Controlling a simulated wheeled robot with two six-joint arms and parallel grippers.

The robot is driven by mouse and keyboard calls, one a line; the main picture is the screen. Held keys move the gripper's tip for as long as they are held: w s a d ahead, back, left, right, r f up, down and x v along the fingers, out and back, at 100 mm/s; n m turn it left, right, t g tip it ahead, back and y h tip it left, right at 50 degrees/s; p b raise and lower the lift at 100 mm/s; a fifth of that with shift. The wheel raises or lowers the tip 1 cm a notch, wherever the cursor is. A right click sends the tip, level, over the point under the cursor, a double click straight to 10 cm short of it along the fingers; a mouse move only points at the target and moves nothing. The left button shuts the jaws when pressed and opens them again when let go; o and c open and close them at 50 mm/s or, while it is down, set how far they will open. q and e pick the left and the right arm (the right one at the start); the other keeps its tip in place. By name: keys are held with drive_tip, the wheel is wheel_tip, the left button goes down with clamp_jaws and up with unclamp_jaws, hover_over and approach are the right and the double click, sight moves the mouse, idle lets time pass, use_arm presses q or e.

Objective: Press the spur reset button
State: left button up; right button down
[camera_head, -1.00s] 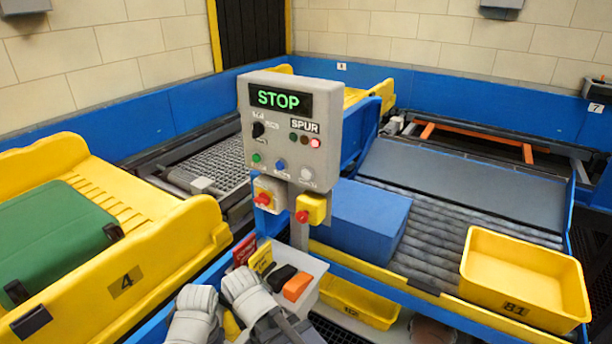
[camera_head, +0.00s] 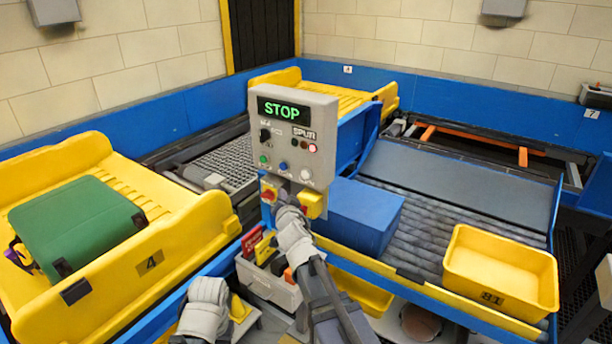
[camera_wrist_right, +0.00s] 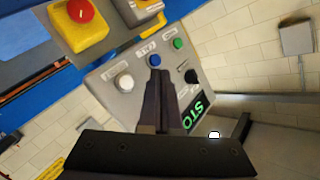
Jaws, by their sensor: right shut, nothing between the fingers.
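The grey control panel (camera_head: 322,112) stands on a post mid-view, its display (camera_head: 285,110) reading STOP in green. Below are a green button (camera_head: 263,159), a blue button (camera_head: 283,165) and a white button (camera_head: 305,174). Their small labels are unreadable, so I cannot tell which is the spur reset. SPUR marks a row of small lamps (camera_head: 313,148). My right gripper (camera_wrist_right: 160,72) is shut and empty, its tips pointing at the panel just by the blue button (camera_wrist_right: 155,60); contact cannot be told. My left forearm is low in the head view, its fingers unseen.
A small bin of cards (camera_head: 262,284) is below. A blue box (camera_head: 362,215) and yellow tray (camera_head: 500,262) sit on rollers at right; a green suitcase (camera_head: 80,225) lies left.

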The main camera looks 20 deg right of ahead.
sight(301, 174)
drive_tip(key=shift+w+d, duration=0.1)
idle(0.3)
drive_tip(key=w+d, duration=0.5)
drive_tip(key=d, duration=0.1)
drive_tip(key=shift+w+d, duration=0.15)
drive_tip(key=shift+d, duration=0.25)
drive_tip(key=shift+d, duration=0.1)
idle(2.0)
drive_tip(key=shift+w+d, duration=0.25)
drive_tip(key=shift+w+d, duration=0.3)
drive_tip(key=shift+d, duration=0.1)
idle(0.9)
drive_tip(key=shift+s+a, duration=0.6)
drive_tip(key=shift+a, duration=0.15)
drive_tip(key=shift+s+a, duration=0.75)
drive_tip(key=shift+a, duration=0.25)
drive_tip(key=shift+s+a, duration=0.75)
drive_tip(key=shift+a, duration=0.2)
